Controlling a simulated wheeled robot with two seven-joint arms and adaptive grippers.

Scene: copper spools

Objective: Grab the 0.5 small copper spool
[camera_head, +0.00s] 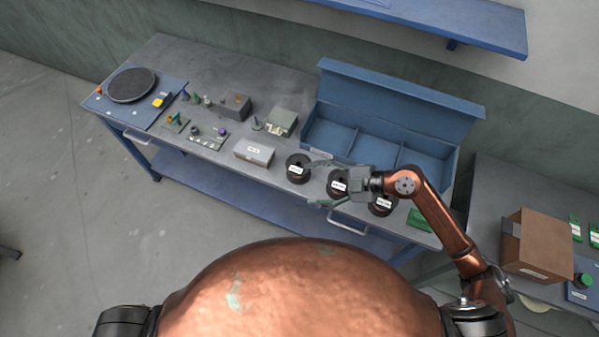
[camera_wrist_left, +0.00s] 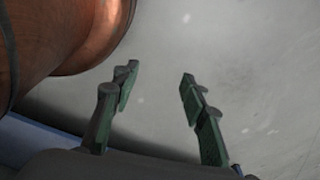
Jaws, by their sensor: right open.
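Three dark spools with white labels stand in a row near the front edge of the workbench: a left spool (camera_head: 298,170), a middle spool (camera_head: 337,186) and a right spool (camera_head: 382,206). The labels are too small to read, so I cannot tell which is the 0.5 one. My right gripper (camera_head: 314,183) is open, its fingers pointing left on either side of the middle spool. Whether it touches the spool is unclear. My right arm partly covers the right spool. My left gripper (camera_wrist_left: 160,80) is open and empty over grey floor in the left wrist view.
A blue open box with compartments (camera_head: 395,97) stands behind the spools. A white-grey box (camera_head: 254,152) and small parts lie left of them. A round dark plate (camera_head: 131,85) is at the far left. A cardboard box (camera_head: 537,245) stands on the right table.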

